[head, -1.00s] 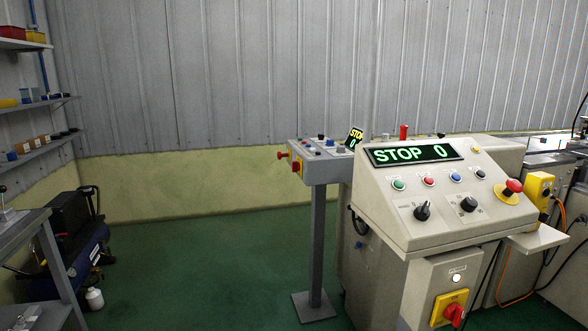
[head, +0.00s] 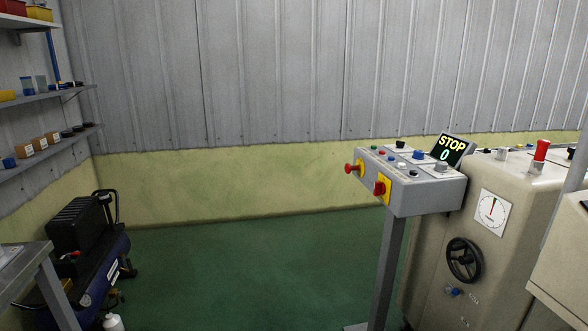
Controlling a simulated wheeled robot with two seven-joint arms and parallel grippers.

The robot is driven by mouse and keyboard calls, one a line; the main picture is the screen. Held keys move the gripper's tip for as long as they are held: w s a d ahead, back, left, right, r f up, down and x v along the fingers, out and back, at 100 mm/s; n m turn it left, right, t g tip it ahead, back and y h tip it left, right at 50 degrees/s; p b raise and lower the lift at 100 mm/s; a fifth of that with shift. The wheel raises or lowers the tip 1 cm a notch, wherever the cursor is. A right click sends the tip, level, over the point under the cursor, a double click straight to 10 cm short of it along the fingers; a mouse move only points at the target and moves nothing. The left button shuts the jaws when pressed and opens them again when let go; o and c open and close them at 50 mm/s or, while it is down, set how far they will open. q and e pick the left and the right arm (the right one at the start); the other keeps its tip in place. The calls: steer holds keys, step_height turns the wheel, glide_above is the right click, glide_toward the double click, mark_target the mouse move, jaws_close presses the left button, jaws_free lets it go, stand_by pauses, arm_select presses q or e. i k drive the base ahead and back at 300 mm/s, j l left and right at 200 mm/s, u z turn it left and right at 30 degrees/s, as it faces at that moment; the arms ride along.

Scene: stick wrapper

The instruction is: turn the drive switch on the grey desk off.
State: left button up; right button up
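The grey desk (head: 428,200) stands on a grey post right of centre in the head view. Its sloped top carries several small buttons and knobs and a small display (head: 449,150) reading STOP 0. A red rotary switch on a yellow plate (head: 381,188) sits on its front left face. A red mushroom button (head: 350,168) sticks out on its left side. Which control is the drive switch I cannot tell, as any labels are too small to read. Neither of my grippers shows.
A beige machine with a black handwheel (head: 464,260), a dial (head: 492,211) and a red-topped post stands right of the desk. A beige cabinet corner (head: 560,255) cuts in at the right edge. Shelves and a blue compressor (head: 95,270) are at left. The green floor (head: 250,265) between is clear.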

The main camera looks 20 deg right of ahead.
mark_target(380, 186)
steer(key=i+j, duration=0.1)
steer(key=i, duration=0.6)
steer(key=i+j+z, duration=0.15)
steer(key=i, duration=0.55)
